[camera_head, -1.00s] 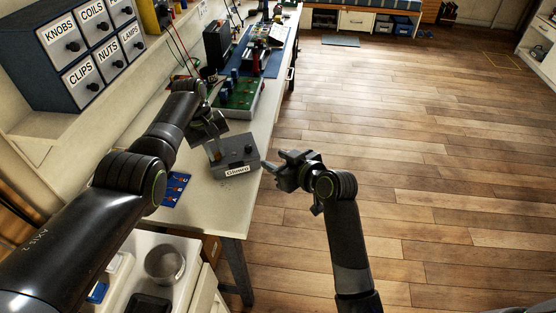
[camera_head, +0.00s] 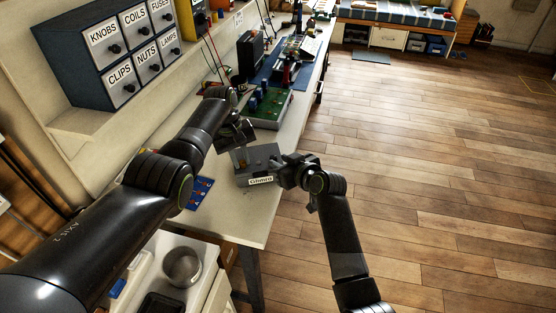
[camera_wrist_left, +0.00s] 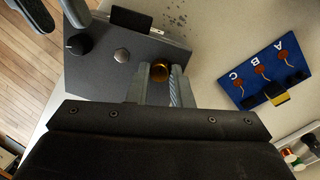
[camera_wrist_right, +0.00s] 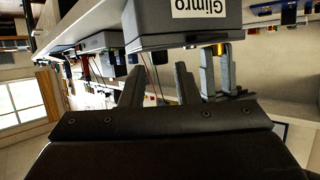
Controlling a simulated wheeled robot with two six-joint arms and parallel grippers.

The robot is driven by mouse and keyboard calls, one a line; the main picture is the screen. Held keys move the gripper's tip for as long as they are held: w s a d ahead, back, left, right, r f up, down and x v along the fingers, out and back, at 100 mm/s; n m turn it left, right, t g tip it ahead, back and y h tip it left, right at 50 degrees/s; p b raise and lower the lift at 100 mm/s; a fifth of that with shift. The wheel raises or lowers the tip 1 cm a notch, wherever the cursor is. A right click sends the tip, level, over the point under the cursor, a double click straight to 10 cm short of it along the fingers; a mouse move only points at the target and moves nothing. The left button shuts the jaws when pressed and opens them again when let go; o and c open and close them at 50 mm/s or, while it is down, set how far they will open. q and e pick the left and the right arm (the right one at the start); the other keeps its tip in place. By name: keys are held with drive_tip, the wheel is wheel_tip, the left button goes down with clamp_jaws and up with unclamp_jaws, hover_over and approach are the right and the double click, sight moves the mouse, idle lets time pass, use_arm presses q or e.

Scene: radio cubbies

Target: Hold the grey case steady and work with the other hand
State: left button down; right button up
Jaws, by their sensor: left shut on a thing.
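The grey case (camera_head: 264,157) with a white "Glimro" label lies on the workbench near its right edge. My left gripper (camera_head: 241,154) is shut on the brass knob, from the case's left side. My right gripper (camera_head: 283,172) is open and empty, close beside the case's right front corner. The right wrist view shows its spread fingers (camera_wrist_right: 159,80) beside the case and my left fingers. The case's far side is partly hidden.
A blue board marked A, B, C (camera_wrist_left: 265,72) lies beside the case. A green circuit board (camera_head: 270,107) and other equipment stand further back on the bench (camera_head: 235,222). Labelled drawers (camera_head: 120,55) stand at left. A round metal bowl (camera_head: 182,267) is in front. Open wooden floor is at right.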

drive_tip(key=shift+x, duration=1.1)
drive_tip(key=shift+c, duration=0.5)
clamp_jaws()
drive_tip(key=shift+a+m+t+h, duration=0.15)
drive_tip(key=shift+m+t+h, duration=0.25)
drive_tip(key=shift+m+h, duration=0.3)
drive_tip(key=shift+o, duration=0.5)
unclamp_jaws()
